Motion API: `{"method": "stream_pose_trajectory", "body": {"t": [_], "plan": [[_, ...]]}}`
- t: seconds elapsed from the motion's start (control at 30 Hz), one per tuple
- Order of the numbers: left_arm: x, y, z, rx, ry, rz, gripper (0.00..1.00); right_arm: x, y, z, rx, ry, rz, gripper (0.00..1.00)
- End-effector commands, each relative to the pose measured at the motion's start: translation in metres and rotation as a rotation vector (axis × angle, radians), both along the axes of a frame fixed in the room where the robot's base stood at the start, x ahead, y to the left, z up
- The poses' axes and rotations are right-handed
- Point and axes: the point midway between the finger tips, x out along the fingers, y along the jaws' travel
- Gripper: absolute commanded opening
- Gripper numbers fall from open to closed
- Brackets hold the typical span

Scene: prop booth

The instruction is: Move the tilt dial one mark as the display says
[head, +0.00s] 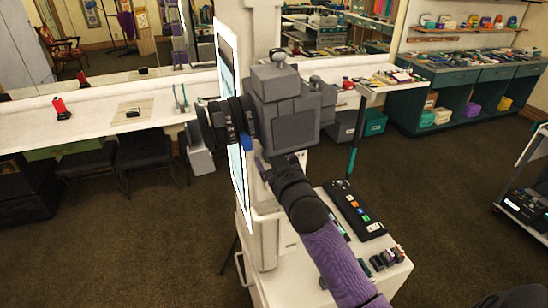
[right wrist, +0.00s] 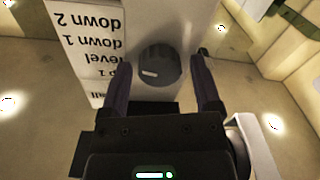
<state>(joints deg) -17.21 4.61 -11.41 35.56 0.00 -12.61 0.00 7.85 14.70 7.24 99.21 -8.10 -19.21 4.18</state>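The tilt dial (right wrist: 158,66) is a dark round knob with a short white mark, on a pale grey face in the right wrist view. The white mark sits on its left side. A white label plate (right wrist: 85,45) beside it reads upside down, with "level", "down 1" and "down 2" legible. My right gripper (right wrist: 161,58) is open, one finger on each side of the dial, with no clear contact. In the head view my purple-sleeved right arm reaches to the grey camera-like device (head: 290,110). The white panel (head: 228,60), perhaps the display, is nearly edge-on and unreadable. My left gripper is not seen.
A white cart (head: 275,285) stands below the device, carrying a black button panel (head: 352,210) and small items. A long white counter (head: 100,125) runs along the mirror at left. Green cabinets (head: 470,75) stand at back right. Brown carpet (head: 440,180) is open at right.

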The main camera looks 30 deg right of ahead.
Motion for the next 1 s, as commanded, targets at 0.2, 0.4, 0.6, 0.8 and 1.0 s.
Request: {"method": "stream_pose_trajectory", "body": {"t": [0.2,0.4,0.6,0.8,1.0], "plan": [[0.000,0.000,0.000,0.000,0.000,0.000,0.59,0.000,0.000,0.000,-0.001,0.000,0.000,0.91],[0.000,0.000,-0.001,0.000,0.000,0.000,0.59,-0.010,0.002,-0.001,-0.002,0.003,0.000,0.91],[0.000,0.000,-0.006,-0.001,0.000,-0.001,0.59,-0.056,0.012,-0.003,-0.001,0.002,0.000,0.91],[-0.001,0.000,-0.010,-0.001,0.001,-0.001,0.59,-0.091,0.019,-0.003,0.000,0.003,0.000,0.91],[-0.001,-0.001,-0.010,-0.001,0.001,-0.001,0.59,-0.098,0.021,-0.001,-0.001,0.001,0.000,0.91]]}}
